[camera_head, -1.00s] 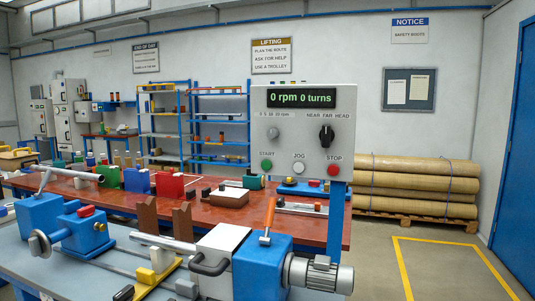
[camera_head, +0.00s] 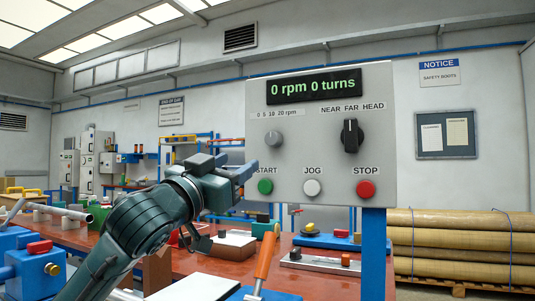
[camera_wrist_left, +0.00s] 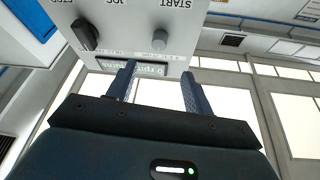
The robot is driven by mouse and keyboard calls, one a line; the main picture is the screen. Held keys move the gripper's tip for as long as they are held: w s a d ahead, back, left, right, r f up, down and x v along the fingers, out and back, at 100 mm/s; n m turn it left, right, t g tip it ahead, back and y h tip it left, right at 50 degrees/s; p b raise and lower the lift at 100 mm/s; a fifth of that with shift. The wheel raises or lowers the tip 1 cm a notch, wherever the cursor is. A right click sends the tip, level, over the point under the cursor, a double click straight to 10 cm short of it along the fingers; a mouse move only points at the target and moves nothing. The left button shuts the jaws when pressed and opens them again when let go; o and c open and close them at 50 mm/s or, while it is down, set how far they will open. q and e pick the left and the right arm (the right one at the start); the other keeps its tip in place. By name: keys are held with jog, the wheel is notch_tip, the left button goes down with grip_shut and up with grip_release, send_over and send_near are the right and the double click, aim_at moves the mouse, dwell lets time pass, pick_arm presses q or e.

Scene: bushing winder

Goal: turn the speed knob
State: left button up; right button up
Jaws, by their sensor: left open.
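The speed knob (camera_head: 273,139) is a round grey knob on the control panel (camera_head: 330,195), under the small "0 5 10 20 rpm" label. The panel's display (camera_head: 316,86) reads 0 rpm and 0 turns. My left gripper (camera_head: 250,172) is in front of the panel's left edge, lower left of the speed knob, partly covering the START label. In the left wrist view its two fingers (camera_wrist_left: 158,78) are apart with nothing between them, and the speed knob (camera_wrist_left: 159,40) shows beyond the fingertips, not touched. My right gripper is not in view.
A black selector knob (camera_head: 351,136) sits right of the speed knob. Below are the green START (camera_head: 265,186), white JOG (camera_head: 312,187) and red STOP (camera_head: 366,189) buttons. An orange-handled lever (camera_head: 266,250) stands below the panel.

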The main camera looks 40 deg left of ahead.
aim_at(270, 140)
pick_arm(q)
jog(key=p+x, duration=0.2)
jog(key=x, duration=0.1)
jog(key=p+x, duration=0.3)
jog(key=x, duration=0.1)
jog(key=p+x, duration=0.3)
jog(key=x, duration=0.1)
jog(key=shift+a+r, duration=0.1)
jog(key=shift+r, duration=0.3)
jog(key=shift+w+a+r+p, duration=0.1)
jog(key=shift+w+p, duration=0.5)
jog(key=shift+w, duration=0.3)
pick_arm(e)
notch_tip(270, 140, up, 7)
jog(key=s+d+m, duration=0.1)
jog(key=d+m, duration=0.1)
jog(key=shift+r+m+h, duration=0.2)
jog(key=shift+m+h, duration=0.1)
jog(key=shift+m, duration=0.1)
pick_arm(q)
jog(key=c, duration=1)
jog(key=shift+o, duration=0.2)
